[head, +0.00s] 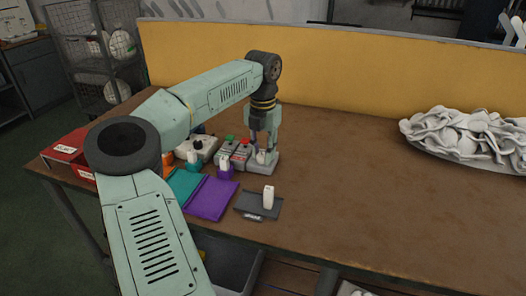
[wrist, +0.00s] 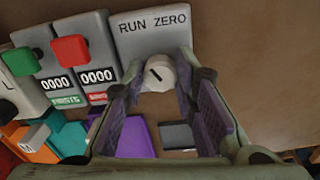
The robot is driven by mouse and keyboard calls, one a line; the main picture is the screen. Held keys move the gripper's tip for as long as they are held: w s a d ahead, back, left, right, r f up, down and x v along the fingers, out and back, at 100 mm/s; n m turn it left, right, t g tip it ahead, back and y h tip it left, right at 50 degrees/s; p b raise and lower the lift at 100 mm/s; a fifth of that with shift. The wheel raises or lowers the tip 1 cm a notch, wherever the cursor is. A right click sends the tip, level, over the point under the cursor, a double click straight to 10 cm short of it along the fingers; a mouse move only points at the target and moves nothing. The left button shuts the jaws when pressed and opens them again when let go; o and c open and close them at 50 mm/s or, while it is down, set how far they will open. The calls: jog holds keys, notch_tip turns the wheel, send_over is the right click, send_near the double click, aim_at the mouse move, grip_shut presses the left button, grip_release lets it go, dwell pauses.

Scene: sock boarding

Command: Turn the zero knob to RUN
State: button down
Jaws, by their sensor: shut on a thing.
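The zero knob (wrist: 158,74) is a pale round knob on a grey box (wrist: 150,38) lettered RUN on the left and ZERO on the right. A short dark mark on its face slants from upper left to lower right in the wrist view. I cannot tell which end is the pointer. My gripper (wrist: 160,82) has its fingers on both sides of the knob and is shut on it. In the head view my gripper (head: 262,147) points down onto the grey box (head: 266,167), and the fingers partly hide the knob.
Left of the box stand two counters with a red button (wrist: 71,49) and a green button (wrist: 20,61). Purple (head: 211,198) and teal mats and a dark tray (head: 246,207) with a white piece lie in front. A pile of pale socks (head: 465,138) lies right. The table between is clear.

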aim_at(263, 154)
jog(key=shift+n, duration=1.4)
jog(key=c, duration=1.3)
grip_release()
notch_tip(263, 154, up, 12)
